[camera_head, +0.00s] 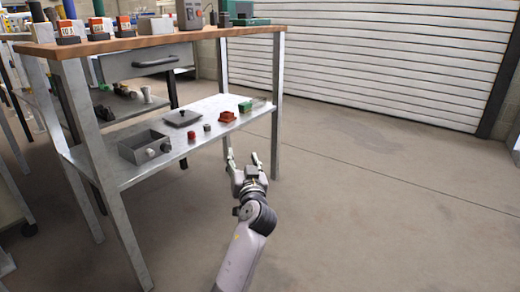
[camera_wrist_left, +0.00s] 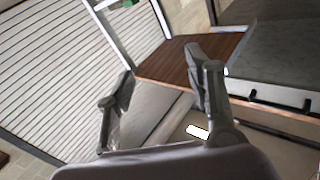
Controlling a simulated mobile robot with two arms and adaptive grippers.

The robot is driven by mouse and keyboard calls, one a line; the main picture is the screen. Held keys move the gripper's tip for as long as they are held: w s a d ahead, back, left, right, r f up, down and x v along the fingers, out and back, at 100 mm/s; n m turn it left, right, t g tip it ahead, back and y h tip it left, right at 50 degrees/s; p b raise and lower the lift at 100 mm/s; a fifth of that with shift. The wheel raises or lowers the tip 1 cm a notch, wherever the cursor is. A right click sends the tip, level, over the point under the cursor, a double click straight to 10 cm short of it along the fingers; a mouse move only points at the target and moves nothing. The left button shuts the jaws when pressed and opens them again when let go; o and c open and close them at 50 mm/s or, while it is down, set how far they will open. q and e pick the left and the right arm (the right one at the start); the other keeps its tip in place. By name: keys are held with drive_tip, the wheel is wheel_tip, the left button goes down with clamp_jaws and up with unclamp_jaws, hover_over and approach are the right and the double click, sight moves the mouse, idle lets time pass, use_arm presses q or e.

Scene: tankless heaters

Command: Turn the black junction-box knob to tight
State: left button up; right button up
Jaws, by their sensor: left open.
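On the metal lower shelf of the workbench is a grey box (camera_head: 145,146) with a small dark knob and a pale knob (camera_head: 165,147) by its right side. Behind it lies a flat dark plate or lid (camera_head: 181,118) with a small black knob-like piece on top. I cannot tell which of these is the junction-box knob. My left gripper (camera_head: 243,156) is open and empty, in front of the shelf's right end and apart from the objects. Its two spread fingers also show in the left wrist view (camera_wrist_left: 160,65), where no knob shows. My right gripper is not in view.
The shelf (camera_head: 150,172) also holds red pieces (camera_head: 227,117) and a green piece (camera_head: 245,107). Metal bench legs (camera_head: 277,105) flank it. The wooden top (camera_head: 170,40) above carries several items. Open floor (camera_head: 380,190) lies to the right, before a roller shutter (camera_head: 390,60).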

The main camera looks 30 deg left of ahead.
use_arm(q)
drive_tip(key=d+r+m+t+h+p, duration=0.2)
drive_tip(key=d+m+t+h, duration=0.1)
drive_tip(key=d, duration=0.3)
drive_tip(key=shift+s+h, duration=0.25)
drive_tip(key=shift+h, duration=0.05)
drive_tip(key=shift+r, duration=0.1)
